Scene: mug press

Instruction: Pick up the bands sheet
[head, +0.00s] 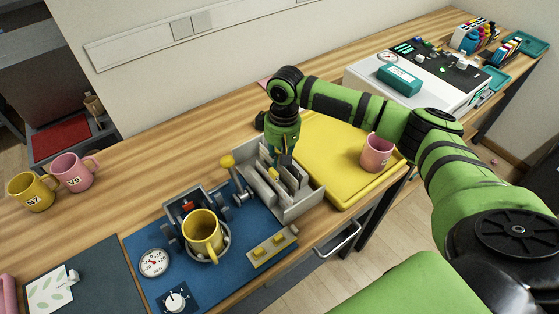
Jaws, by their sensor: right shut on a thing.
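My right gripper (281,158) points down into the grey slotted rack (297,209) in the middle of the table. It is shut on a thin sheet there, taken to be the bands sheet. The sheet is mostly hidden by the fingers and the rack's dividers, and its print cannot be made out. Whether it is still in its slot cannot be told. A leaf-print sheet (50,291) lies on a dark mat at the lower left. My left gripper is out of view.
The mug press (191,206) holds a yellow mug (203,233) left of the rack. A yellow tray (322,135) with a pink mug (376,154) lies right of it. Two mugs, yellow (32,192) and pink (74,173), stand far left. Bare wood lies behind the press.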

